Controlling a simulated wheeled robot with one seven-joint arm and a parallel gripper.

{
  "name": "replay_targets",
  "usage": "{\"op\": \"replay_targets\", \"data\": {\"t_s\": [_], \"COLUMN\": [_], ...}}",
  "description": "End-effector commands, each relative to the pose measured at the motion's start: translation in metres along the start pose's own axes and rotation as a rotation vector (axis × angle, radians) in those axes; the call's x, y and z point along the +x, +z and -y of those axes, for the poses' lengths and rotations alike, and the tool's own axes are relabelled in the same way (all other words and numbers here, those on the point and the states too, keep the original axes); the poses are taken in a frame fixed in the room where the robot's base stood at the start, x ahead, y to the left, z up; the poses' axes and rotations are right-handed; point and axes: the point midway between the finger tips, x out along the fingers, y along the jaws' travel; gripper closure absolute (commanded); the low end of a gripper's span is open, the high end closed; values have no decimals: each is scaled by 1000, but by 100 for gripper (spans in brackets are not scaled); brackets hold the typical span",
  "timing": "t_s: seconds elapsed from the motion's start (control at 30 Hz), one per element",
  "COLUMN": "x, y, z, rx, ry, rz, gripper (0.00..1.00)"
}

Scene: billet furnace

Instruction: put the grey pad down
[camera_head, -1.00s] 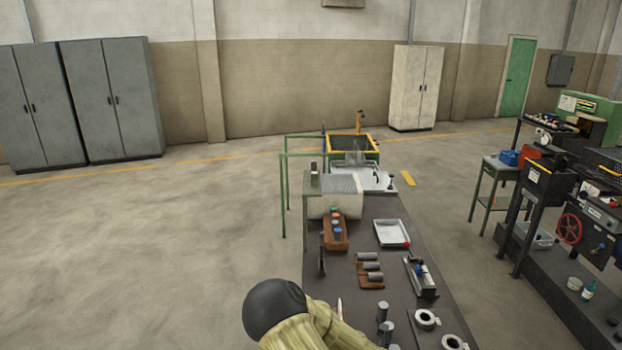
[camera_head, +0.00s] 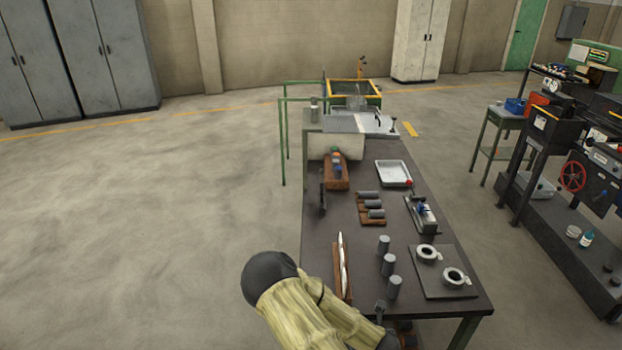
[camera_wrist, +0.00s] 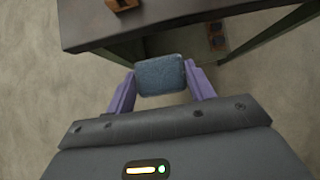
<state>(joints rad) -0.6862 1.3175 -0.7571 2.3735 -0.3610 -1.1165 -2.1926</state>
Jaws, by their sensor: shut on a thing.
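The grey pad (camera_wrist: 161,76) is a small blue-grey block with rounded corners in the wrist view. My gripper (camera_wrist: 160,82) is shut on it, with one purple finger at each side. The pad is in the air over the floor, close to the near edge of the dark workbench (camera_wrist: 150,24). In the head view my arm reaches toward the near end of the same bench (camera_head: 315,230), and the pad cannot be made out there.
On the bench stand several grey cylinders (camera_head: 388,265), a plate with two rings (camera_head: 430,285), a wooden rack with white pieces (camera_head: 338,290), a white tray (camera_head: 394,174) and a clamp fixture (camera_head: 422,214). Open floor (camera_head: 150,230) lies to the left.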

Motion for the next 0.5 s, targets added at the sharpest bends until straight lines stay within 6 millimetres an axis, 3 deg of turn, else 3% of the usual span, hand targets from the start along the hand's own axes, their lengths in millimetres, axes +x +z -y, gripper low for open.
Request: {"op": "replay_targets", "data": {"t_s": [0.37,0.5], "x": [2,14], "y": [-2,-14], "z": [0,-1], "rx": [-1,-6], "ry": [0,2], "rz": [0,-2], "gripper": [71,71]}}
